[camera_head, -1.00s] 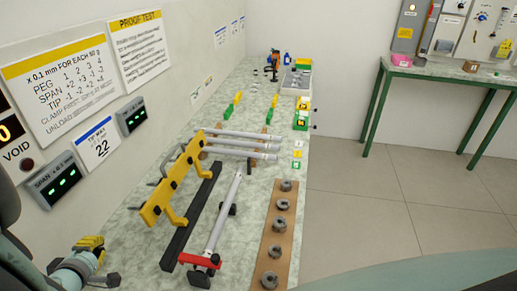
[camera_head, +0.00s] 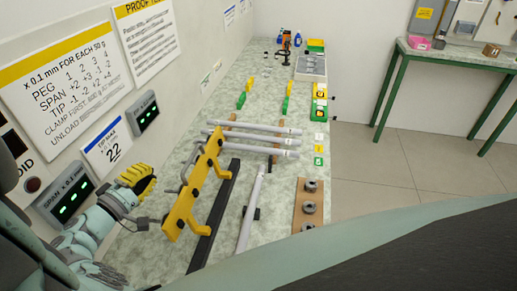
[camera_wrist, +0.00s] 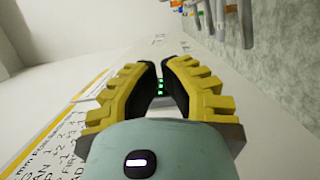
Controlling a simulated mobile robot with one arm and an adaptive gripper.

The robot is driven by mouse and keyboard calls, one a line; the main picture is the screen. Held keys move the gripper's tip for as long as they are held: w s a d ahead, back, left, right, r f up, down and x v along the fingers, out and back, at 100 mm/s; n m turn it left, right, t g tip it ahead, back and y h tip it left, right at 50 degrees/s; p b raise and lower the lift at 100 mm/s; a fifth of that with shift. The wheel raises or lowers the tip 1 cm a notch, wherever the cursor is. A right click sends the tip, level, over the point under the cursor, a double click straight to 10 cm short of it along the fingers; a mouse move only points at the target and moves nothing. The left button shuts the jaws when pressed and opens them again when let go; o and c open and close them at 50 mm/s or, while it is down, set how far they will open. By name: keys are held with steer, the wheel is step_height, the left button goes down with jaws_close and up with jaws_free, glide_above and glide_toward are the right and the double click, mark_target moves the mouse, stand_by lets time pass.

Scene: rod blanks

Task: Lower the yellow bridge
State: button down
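The yellow bridge (camera_head: 192,190) is a long bar with hook-like yellow arms and a grey handle on its wall side. It stands raised and tilted beside a dark rail (camera_head: 214,215) on the bench. My gripper (camera_head: 150,182), with yellow ribbed fingers, is in the air left of the bridge, apart from it. In the wrist view my gripper (camera_wrist: 160,68) has a narrow gap between its dark finger pads, with nothing held there. My body hides the near end of the bench.
Several grey rods (camera_head: 255,140) lie across wooden supports behind the bridge, and another rod (camera_head: 252,205) runs right of the rail. A wooden board (camera_head: 300,212) with grey weights is at the right edge. A wall display (camera_head: 68,203) is close left of my gripper.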

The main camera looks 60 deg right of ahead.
steer(key=shift+s+d+p, duration=0.65)
steer(key=shift+s+d, duration=0.25)
steer(key=shift+d, duration=0.25)
steer(key=shift+s+d+p, duration=0.65)
steer(key=shift+s+d, duration=0.2)
steer(key=shift+d, duration=0.3)
steer(key=shift+s+d, duration=0.1)
steer(key=shift+s+r+m+b, duration=0.15)
steer(key=shift+s+m+b, duration=0.1)
steer(key=shift+m+b, duration=0.05)
